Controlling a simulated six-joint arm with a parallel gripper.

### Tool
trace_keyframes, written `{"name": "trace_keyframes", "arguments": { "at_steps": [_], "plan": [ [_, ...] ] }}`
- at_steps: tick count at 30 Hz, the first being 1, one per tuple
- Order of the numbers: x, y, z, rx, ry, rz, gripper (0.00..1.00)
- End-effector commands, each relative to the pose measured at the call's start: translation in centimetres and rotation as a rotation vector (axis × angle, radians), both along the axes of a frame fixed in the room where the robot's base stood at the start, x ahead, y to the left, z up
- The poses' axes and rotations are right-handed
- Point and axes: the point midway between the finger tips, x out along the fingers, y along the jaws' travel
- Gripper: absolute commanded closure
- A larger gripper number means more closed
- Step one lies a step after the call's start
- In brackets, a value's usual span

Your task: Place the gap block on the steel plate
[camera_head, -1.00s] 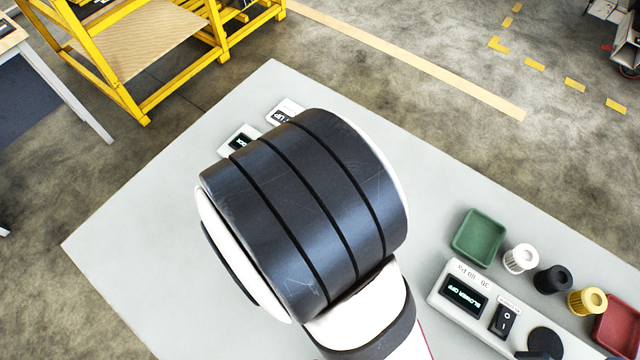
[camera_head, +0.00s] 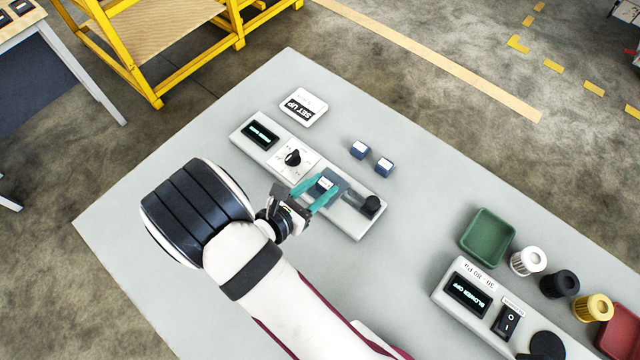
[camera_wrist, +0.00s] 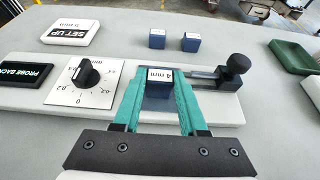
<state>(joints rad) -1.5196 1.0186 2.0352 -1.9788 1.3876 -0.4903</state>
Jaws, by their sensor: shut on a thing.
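My gripper (camera_head: 325,186) has two teal fingers and is shut on a dark blue gap block (camera_wrist: 159,88) with a white top label that seems to read "4 mm". The held block also shows between the fingertips in the head view (camera_head: 324,183). It is at the light grey fixture (camera_head: 355,226), to the right of the dial.
Two more blue blocks (camera_head: 359,149) (camera_head: 384,167) stand behind the fixture. A black knob (camera_head: 372,204) rises at its right end, a dial (camera_head: 293,157) at its left. A SET UP sign (camera_head: 303,106) lies behind. A green tray (camera_head: 487,237) and blower box (camera_head: 470,294) are right.

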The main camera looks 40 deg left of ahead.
Motion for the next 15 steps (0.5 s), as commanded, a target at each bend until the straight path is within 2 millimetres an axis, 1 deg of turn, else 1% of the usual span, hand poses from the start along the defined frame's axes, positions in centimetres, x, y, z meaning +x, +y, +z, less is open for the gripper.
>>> {"name": "trace_keyframes", "arguments": {
  "at_steps": [1, 5, 6, 13, 15],
  "plan": [
    [0.0, 0.0, -0.07, 0.0, 0.0, 0.0, 0.55],
    [0.01, 0.0, -0.04, 0.0, 0.0, 0.0, 0.31],
    [0.01, 0.0, -0.04, 0.0, 0.0, 0.0, 0.28],
    [0.01, -0.01, 0.0, 0.0, 0.0, 0.0, 0.28],
    [0.01, 0.01, 0.33, 0.001, 0.0, 0.0, 0.28]
  ]
}}
